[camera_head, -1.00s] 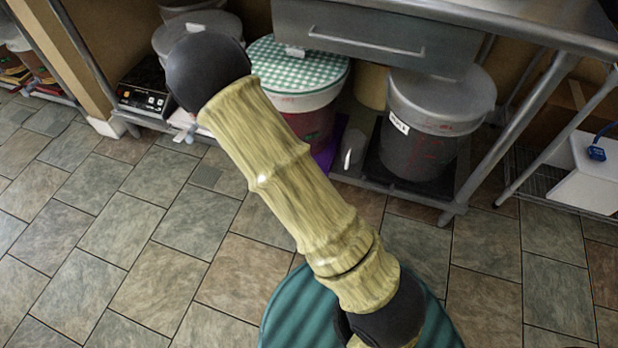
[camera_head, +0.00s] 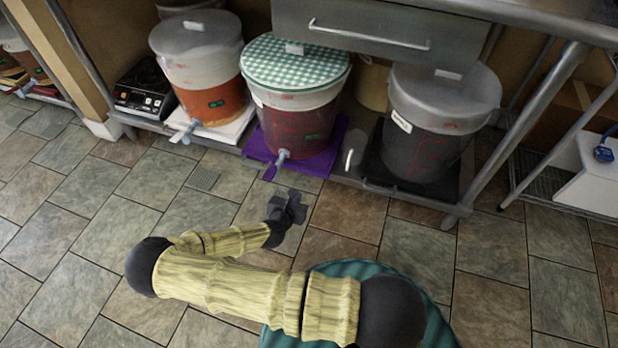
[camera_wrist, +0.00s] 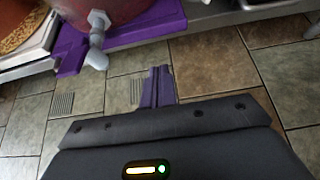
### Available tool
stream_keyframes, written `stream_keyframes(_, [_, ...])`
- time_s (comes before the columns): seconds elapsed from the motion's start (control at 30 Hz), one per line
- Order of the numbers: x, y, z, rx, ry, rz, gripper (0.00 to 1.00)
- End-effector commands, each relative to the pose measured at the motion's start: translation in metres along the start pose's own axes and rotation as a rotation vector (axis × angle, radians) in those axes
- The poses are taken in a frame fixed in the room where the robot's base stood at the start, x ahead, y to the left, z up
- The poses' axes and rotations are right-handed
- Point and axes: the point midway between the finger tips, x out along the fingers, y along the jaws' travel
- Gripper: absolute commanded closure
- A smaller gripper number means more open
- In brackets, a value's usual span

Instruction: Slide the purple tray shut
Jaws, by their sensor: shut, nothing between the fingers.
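The purple tray (camera_head: 316,164) lies under the red-filled bucket (camera_head: 298,122) with the green checked lid, on the low shelf. Its front edge juts out at the shelf's front, with a tab below the bucket's spout (camera_head: 282,156). In the wrist view the tray (camera_wrist: 150,22) and its tab (camera_wrist: 71,62) show at the upper left. My gripper (camera_head: 292,201) is shut and empty, low over the floor in front of the tray and apart from it. Its closed fingers (camera_wrist: 158,87) point towards the tray in the wrist view. The tray's back is hidden by the bucket.
An orange-filled bucket (camera_head: 205,82) on a white tray stands left, a grey bucket (camera_head: 437,130) on a dark tray right. A metal drawer (camera_head: 375,32) hangs above. A table leg (camera_head: 515,135) stands right. The tiled floor in front is clear.

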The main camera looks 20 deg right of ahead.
Motion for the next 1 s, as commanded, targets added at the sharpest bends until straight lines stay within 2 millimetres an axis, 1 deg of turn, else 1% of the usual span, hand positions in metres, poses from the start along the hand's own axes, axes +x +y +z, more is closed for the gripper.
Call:
stream_keyframes(0.23, [0.001,-0.001,0.000,0.004,0.003,-0.002,1.00])
stream_keyframes(0.37, [0.009,-0.001,-0.002,0.006,0.003,-0.004,1.00])
stream_keyframes(0.57, [0.036,-0.002,-0.004,0.010,0.004,-0.006,1.00])
stream_keyframes(0.97, [0.105,-0.002,-0.004,0.010,0.003,-0.005,1.00])
stream_keyframes(1.0, [0.110,-0.001,0.000,0.012,0.003,-0.005,1.00])
